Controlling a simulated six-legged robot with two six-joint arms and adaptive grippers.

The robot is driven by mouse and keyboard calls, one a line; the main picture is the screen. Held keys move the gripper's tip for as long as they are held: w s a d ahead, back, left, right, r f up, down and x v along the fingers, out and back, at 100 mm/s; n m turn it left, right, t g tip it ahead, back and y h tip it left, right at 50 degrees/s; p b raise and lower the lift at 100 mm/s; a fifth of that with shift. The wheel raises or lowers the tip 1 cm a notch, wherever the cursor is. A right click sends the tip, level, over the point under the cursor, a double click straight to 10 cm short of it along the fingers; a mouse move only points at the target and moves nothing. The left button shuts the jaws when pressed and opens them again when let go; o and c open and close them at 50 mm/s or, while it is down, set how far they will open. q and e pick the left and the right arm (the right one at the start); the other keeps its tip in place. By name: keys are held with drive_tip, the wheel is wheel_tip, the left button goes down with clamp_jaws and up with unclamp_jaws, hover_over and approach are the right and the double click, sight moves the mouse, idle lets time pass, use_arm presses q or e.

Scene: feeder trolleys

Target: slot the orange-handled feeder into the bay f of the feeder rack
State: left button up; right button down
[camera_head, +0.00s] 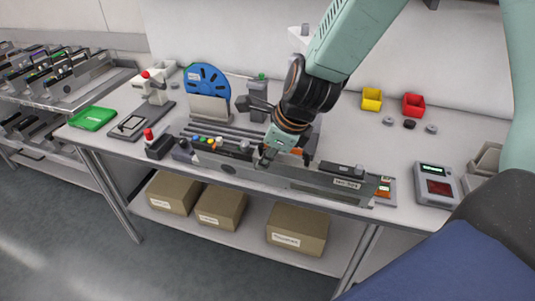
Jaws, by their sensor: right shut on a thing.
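My right gripper (280,152) is shut on a long grey feeder (325,181) near the middle of the bench. Orange parts of its handle (296,150) show between and beside the fingers. The feeder lies lengthwise along the front of the bench, its labelled end to the right. I cannot tell whether it touches the bench. Behind it is a grey slotted structure that looks like the feeder rack (200,132), partly hidden by my gripper and the feeder. Its bay letters are not readable, so bay f cannot be picked out. My left gripper is not in view.
A blue reel (207,80) stands behind the rack. A green tray (92,118) lies at the left, and a grey device with a screen (436,184) at the right. Yellow (371,99) and red (413,105) bins stand at the back. Trolleys with feeders are far left.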

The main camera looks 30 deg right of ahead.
wheel_tip(320, 180, down, 11)
drive_tip(key=b, duration=1)
drive_tip(key=shift+w+a, duration=0.15)
drive_tip(key=shift+w, duration=0.1)
